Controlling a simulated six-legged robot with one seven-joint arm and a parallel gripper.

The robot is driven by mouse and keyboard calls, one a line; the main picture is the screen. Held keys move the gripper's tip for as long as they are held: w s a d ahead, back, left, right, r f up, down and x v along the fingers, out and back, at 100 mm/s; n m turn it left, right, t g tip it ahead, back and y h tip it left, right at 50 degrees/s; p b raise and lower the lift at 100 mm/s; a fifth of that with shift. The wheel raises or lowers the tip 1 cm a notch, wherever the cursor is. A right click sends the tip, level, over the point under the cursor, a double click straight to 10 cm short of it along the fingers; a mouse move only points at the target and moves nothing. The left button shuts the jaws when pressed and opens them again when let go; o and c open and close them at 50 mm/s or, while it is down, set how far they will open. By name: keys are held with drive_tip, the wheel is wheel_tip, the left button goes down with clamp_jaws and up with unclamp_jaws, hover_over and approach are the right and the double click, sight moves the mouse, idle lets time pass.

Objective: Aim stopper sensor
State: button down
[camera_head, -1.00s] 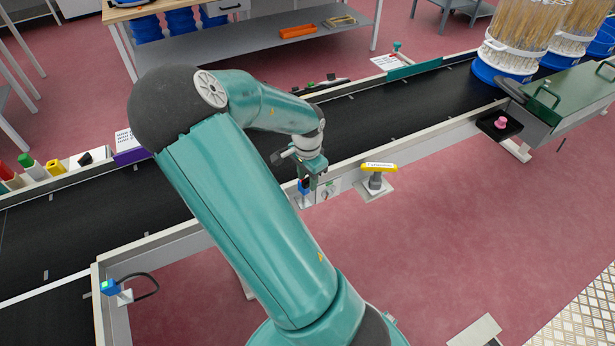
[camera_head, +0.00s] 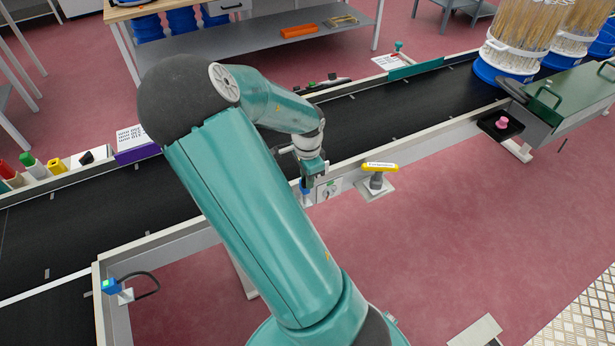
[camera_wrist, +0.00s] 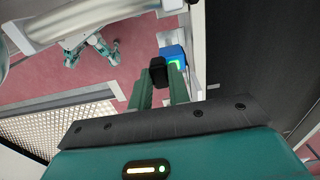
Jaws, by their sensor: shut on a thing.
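The small blue stopper sensor (camera_head: 304,187) sits at the near rail of the conveyor, partly covered by my gripper in the head view. In the wrist view, the blue sensor (camera_wrist: 174,54) shows a green light beyond my fingertips. My gripper (camera_head: 313,168) points down at the rail. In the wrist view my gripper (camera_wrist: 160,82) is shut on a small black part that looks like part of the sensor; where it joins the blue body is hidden. The sensor's exact facing cannot be told.
Another blue sensor (camera_head: 110,287) with a green light is at lower left. The black belt (camera_head: 375,115) is clear nearby. Blue-based tubs of wheat ears (camera_head: 505,60) stand at the far right end.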

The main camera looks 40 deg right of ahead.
drive_tip(key=c, duration=1.3)
unclamp_jaws()
wheel_tip(320, 180, up, 14)
drive_tip(key=shift+f, duration=0.1)
